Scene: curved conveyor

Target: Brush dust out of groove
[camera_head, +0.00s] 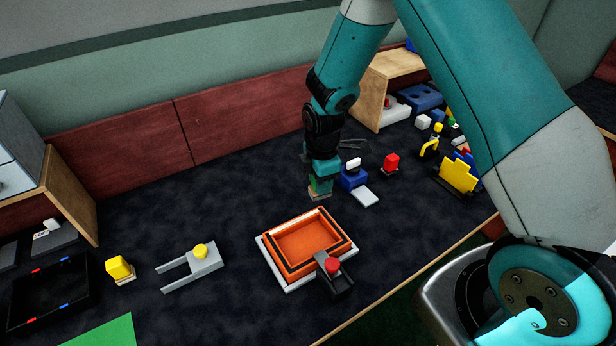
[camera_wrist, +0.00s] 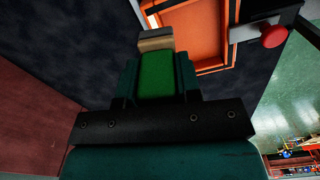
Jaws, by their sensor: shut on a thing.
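My gripper (camera_head: 322,174) points down over the dark table, behind the orange tray in the head view. It is shut on a green brush (camera_wrist: 158,76), whose pale tan end sticks out past the fingers. In the head view the brush is small and its end (camera_head: 319,196) is close to the table; I cannot tell whether it touches. The orange tray (camera_head: 345,243), with raised walls and a recessed floor, sits on a pale base at front centre. It also shows at the top of the wrist view (camera_wrist: 225,55). No groove or dust can be made out clearly.
A dark block with a red knob (camera_head: 332,265) sits at the tray's front right corner. A blue block (camera_head: 352,179) and a red block (camera_head: 391,161) stand right of my gripper. A grey fork (camera_head: 205,265) lies left. The table between fork and gripper is clear.

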